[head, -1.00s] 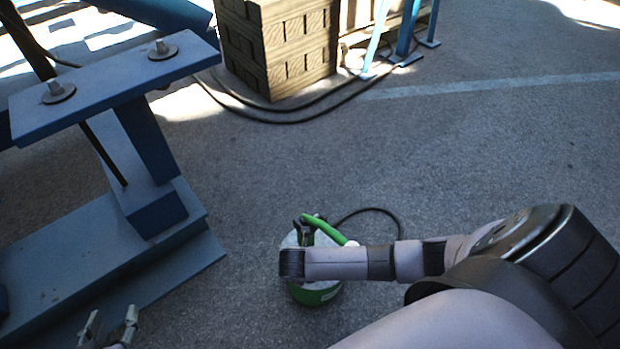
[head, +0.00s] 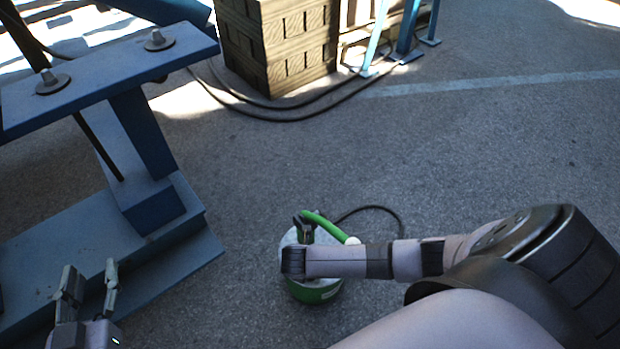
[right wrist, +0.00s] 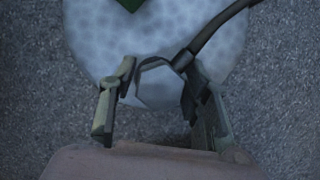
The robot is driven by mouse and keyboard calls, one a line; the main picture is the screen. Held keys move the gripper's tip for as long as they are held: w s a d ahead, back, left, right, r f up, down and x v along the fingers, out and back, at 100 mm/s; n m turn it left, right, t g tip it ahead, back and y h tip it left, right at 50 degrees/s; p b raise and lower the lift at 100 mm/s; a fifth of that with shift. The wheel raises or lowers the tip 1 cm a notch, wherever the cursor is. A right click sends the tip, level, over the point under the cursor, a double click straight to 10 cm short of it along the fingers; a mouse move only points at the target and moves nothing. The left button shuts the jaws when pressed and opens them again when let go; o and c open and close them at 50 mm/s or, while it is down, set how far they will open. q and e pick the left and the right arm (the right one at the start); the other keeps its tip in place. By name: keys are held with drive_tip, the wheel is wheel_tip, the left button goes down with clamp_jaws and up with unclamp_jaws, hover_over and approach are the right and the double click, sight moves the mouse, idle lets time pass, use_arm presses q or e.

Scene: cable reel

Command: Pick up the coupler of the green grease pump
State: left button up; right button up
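The green grease pump (head: 318,293) stands on the ground in the head view, a round body with a pale top and a green handle (head: 325,226). My right arm reaches over it and hides part of it. In the right wrist view my right gripper (right wrist: 155,108) is open over the pump's pale top (right wrist: 90,40). A grey, many-sided piece, seemingly the coupler (right wrist: 155,83), lies between its fingers, at the end of a dark hose (right wrist: 218,25). Contact with the right finger cannot be told. My left gripper (head: 90,275) is open and empty at the lower left.
A blue steel frame (head: 110,85) with bolts stands at the left, close to my left gripper. A stack of brown blocks (head: 280,45) and black cables (head: 280,115) lie at the back. The pavement right of the pump is mostly clear.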

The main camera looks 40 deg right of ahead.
drive_tip(key=c, duration=0.9)
drive_tip(key=shift+c, duration=0.2)
